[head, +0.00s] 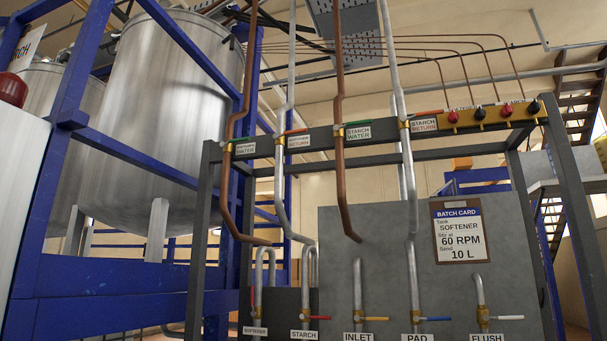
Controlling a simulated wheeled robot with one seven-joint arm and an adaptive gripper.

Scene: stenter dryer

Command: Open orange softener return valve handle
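The orange softener return valve handle (296,131) is on the upper dark rail, just above the label (298,142) that reads as softener return. It lies sideways, pointing right from a brass valve (280,139) on a grey pipe (281,190). My gripper is not in view, and nothing is seen touching the handle.
Neighbouring valves on the rail have a green softener water handle (243,139), a green starch water handle (357,122) and a red starch return handle (428,112). Vertical pipes cross the rail. A grey panel (380,250) with lower valves stands below; a steel tank (165,90) is left.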

